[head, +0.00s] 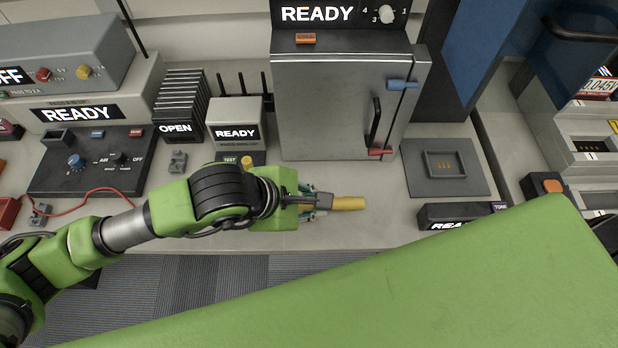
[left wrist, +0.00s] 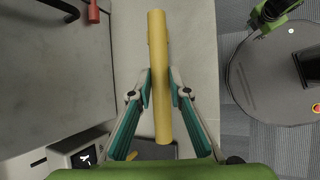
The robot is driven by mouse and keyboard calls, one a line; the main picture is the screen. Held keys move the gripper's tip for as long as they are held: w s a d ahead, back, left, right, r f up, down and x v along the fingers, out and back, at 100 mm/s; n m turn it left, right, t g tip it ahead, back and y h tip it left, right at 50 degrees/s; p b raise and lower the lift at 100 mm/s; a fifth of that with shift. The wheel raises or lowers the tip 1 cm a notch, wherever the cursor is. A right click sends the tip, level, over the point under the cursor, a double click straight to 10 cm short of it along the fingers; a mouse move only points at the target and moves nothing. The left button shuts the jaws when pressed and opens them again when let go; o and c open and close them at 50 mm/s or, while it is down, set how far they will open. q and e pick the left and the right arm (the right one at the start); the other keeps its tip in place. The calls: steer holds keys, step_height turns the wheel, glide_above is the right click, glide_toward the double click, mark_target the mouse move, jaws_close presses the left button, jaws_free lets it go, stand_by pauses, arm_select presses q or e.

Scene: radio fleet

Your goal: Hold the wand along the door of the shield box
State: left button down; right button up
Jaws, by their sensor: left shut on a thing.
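The shield box (head: 310,110) is a grey metal box at the back of the bench, under a black panel that reads READY. Its closed door has a black handle (head: 375,123), a blue latch (head: 402,85) and a red latch (head: 380,152). My left gripper (head: 318,202) is shut on the yellow wand (head: 348,203), in front of and below the box, apart from the door. In the left wrist view the wand (left wrist: 158,45) lies lengthwise between the fingers (left wrist: 160,90), and the box's grey side (left wrist: 60,70) is at left. My right gripper is not in view.
A small READY unit (head: 235,113) and a black OPEN rack (head: 180,105) stand left of the box. A grey tray (head: 443,186) and a low black READY unit (head: 450,213) are at right. Bare bench (head: 385,240) lies around the wand.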

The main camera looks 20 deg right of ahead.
arm_select(q)
steer(key=shift+w+d, duration=0.1)
steer(key=shift+w, duration=0.25)
steer(key=shift+w+d+r, duration=0.25)
steer(key=shift+w, duration=0.2)
steer(key=shift+w+d+f+p, duration=0.1)
steer(key=shift+w+d, duration=0.2)
steer(key=shift+w, duration=0.85)
steer(key=shift+w+d+r+p, duration=0.15)
steer(key=shift+w+d, duration=0.15)
steer(key=shift+w, duration=0.8)
steer(key=shift+w+d+f+p, duration=0.15)
steer(key=shift+w+d, duration=0.15)
steer(key=shift+w, duration=0.85)
steer(key=shift+s+a+r, duration=0.2)
steer(key=shift+s, duration=0.5)
steer(key=shift+s+a+r, duration=0.15)
steer(key=shift+s, duration=0.55)
steer(key=shift+s+a+r, duration=0.2)
steer(key=shift+s, duration=0.5)
steer(key=shift+s+a+r, duration=0.15)
steer(key=shift+s+a, duration=0.05)
steer(key=shift+s, duration=0.4)
steer(key=shift+s+a+r, duration=0.15)
steer(key=shift+s, duration=0.45)
steer(key=shift+s+a+r, duration=0.15)
steer(key=shift+s+a, duration=0.05)
steer(key=shift+s, duration=0.4)
